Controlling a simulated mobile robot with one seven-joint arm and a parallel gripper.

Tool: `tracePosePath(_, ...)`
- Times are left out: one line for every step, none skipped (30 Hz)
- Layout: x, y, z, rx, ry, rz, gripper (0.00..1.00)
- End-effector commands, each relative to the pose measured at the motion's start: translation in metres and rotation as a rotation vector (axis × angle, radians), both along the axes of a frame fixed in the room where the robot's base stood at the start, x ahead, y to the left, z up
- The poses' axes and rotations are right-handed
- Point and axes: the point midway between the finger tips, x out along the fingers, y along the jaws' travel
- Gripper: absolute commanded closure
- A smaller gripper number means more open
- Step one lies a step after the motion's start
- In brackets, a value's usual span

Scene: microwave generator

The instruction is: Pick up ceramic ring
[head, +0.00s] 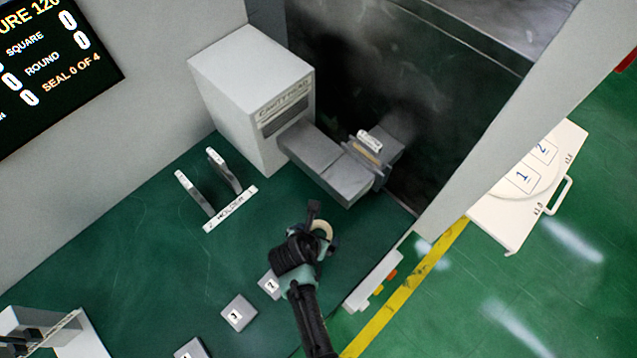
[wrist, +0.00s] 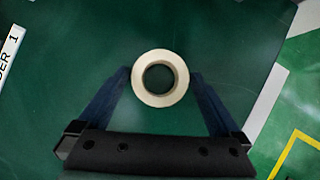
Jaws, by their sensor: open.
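The ceramic ring is a cream-coloured ring with a round hole. In the wrist view the ceramic ring (wrist: 160,56) lies on the green surface, between and slightly beyond the tips of my gripper (wrist: 160,78). The blue fingers are spread, one on each side of the ring; I cannot tell whether they touch it. In the head view the ceramic ring (head: 323,229) shows partly, the rest hidden behind my gripper (head: 318,238). My gripper is open and holds nothing.
A grey cavity unit (head: 330,165) stands beyond the ring, next to a white box (head: 250,95). A holder (head: 230,208) with two upright plates stands to the left. Several small numbered blocks (head: 238,313) lie front left. A yellow-striped edge runs at right.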

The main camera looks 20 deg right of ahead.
Motion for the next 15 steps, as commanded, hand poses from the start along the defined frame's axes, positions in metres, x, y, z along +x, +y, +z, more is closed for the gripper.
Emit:
tracePosePath(-0.0001,0.0000,0.0001,0.000,0.000,0.000,0.00)
tracePosePath(-0.0001,0.0000,0.0001,0.000,0.000,0.000,0.04)
tracePosePath(-0.0003,0.0000,0.0001,0.000,0.000,0.000,0.11)
tracePosePath(-0.0003,0.0000,0.0001,-0.001,0.001,0.000,0.16)
tracePosePath(-0.0003,0.0000,0.0001,-0.001,0.001,0.000,0.22)
tracePosePath(-0.0003,0.0001,0.0001,-0.001,0.001,0.000,0.29)
tracePosePath(-0.0003,0.0001,0.0001,-0.001,0.001,0.000,0.34)
tracePosePath(-0.0003,0.0001,0.0001,-0.001,0.001,0.000,0.40)
tracePosePath(-0.0004,0.0001,0.0002,-0.001,0.001,0.000,0.47)
tracePosePath(-0.0004,0.0001,0.0002,0.000,0.001,0.000,0.52)
tracePosePath(-0.0004,0.0002,0.0001,0.000,0.001,0.000,0.58)
tracePosePath(-0.0004,0.0002,0.0001,0.000,0.001,0.000,0.65)
tracePosePath(-0.0004,0.0002,0.0001,0.000,0.001,0.000,0.70)
tracePosePath(-0.0004,0.0002,0.0001,0.000,0.001,0.000,0.76)
tracePosePath(0.0000,0.0002,0.0005,0.000,0.000,0.000,0.80)
